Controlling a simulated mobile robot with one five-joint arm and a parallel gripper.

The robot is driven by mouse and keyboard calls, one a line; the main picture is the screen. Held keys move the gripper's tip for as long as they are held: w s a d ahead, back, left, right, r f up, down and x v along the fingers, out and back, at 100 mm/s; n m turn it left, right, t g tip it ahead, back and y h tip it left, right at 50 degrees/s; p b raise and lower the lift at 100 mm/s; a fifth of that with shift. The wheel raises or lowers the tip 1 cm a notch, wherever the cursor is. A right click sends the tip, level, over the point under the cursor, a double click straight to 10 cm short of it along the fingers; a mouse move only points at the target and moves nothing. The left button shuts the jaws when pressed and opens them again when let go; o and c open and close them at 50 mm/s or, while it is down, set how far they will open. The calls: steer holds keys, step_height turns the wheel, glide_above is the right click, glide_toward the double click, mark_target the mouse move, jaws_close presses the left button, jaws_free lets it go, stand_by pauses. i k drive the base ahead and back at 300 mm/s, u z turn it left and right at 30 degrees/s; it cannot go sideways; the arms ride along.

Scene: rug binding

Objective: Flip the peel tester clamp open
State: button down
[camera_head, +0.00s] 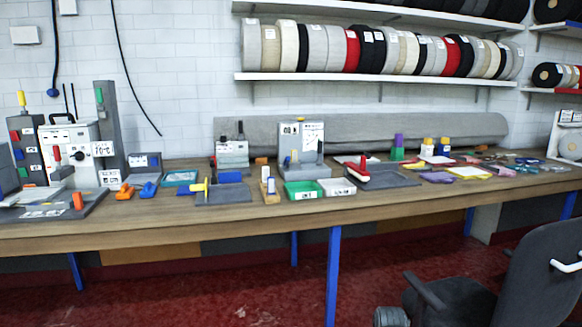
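I cannot tell for sure which device is the peel tester, and its clamp is too small to make out. At the far left of the bench is a white boxy machine (75,150) with a black handle on top and a small red lever (57,153). Tall dark columns stand on both sides of it, the left one (28,145) with coloured blocks and the right one (110,125) with a green block. Smaller grey-white devices stand further right, one at centre left (232,153) and one at centre (303,143). My gripper is not in view.
The long wooden bench (150,215) has blue legs (333,272). Orange and blue tools (125,191), a green tray (303,190) and a red-handled tool (358,168) lie on it. A dark office chair (540,270) stands at the right. Red floor (200,295) lies in front.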

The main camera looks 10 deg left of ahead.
mark_target(286, 161)
steer(key=u, duration=1.4)
steer(key=i, duration=1)
